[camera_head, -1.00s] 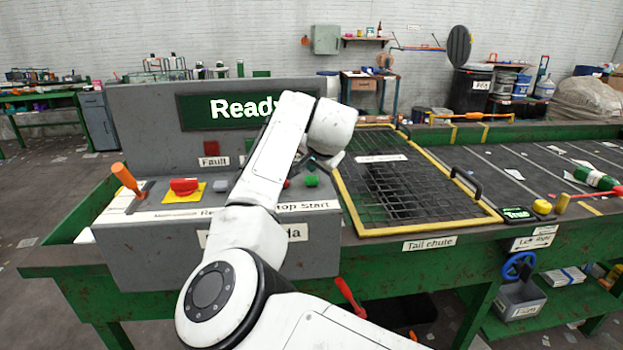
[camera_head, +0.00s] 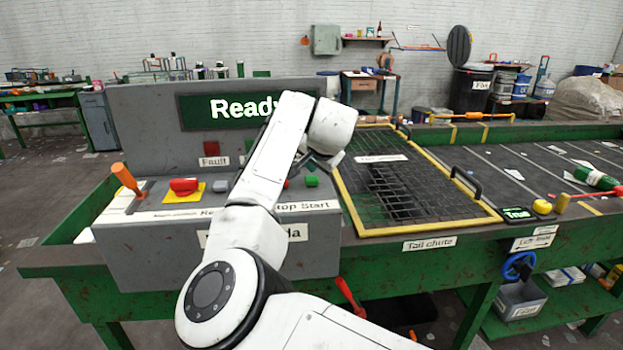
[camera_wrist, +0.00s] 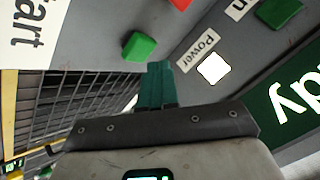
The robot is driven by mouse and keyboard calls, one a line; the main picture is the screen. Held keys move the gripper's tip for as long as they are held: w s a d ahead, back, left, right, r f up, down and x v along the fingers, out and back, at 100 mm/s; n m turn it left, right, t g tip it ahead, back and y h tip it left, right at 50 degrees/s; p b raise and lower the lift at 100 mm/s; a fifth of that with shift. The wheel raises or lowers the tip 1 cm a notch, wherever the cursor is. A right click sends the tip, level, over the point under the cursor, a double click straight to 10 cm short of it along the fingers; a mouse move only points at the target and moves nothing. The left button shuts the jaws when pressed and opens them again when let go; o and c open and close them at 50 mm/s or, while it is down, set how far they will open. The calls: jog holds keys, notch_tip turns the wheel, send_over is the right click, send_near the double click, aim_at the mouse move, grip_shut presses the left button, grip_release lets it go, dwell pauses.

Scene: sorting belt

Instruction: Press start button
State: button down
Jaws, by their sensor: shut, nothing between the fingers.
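The start button is a green block (camera_head: 312,181) on the right end of the grey control console (camera_head: 150,252), above the printed word "Start". It also shows in the wrist view (camera_wrist: 139,46), left of my fingertips. My gripper (camera_head: 308,163) is just above the button in the head view, partly hidden behind my wrist. In the wrist view its teal fingers (camera_wrist: 157,72) are together and empty. I cannot see contact with the button. The screen (camera_head: 235,110) reads "Ready", its end covered by my arm.
A red stop button (camera_head: 286,184) sits left of the green one, partly behind my arm. A red knob (camera_head: 184,186) on a yellow plate and an orange-handled lever (camera_head: 127,179) are farther left. A yellow-framed mesh chute cover (camera_head: 420,229) lies right of the console.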

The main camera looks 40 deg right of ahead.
jog(key=shift+f, duration=0.15)
jog(key=shift+f, duration=0.2)
